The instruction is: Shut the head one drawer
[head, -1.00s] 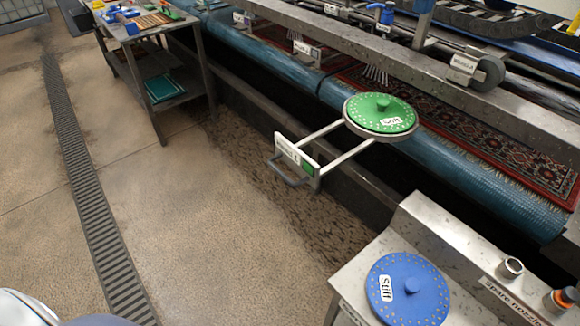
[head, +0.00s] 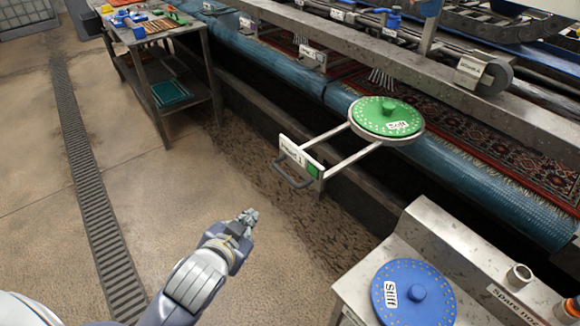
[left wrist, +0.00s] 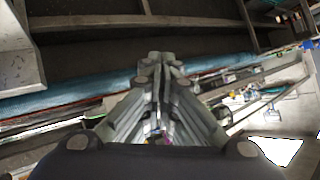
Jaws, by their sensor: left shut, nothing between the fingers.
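The head one drawer (head: 301,157) is pulled out from the machine on two rails, with a white label plate and a grey handle (head: 292,176) on its front. My right gripper is not in view.
A metal stand with a blue disc marked "Stiff" (head: 413,291) is at the lower right. A workbench with tools (head: 150,28) stands at the upper left. A blue roller (head: 470,182) and rug lie behind the drawer. The floor between is clear.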

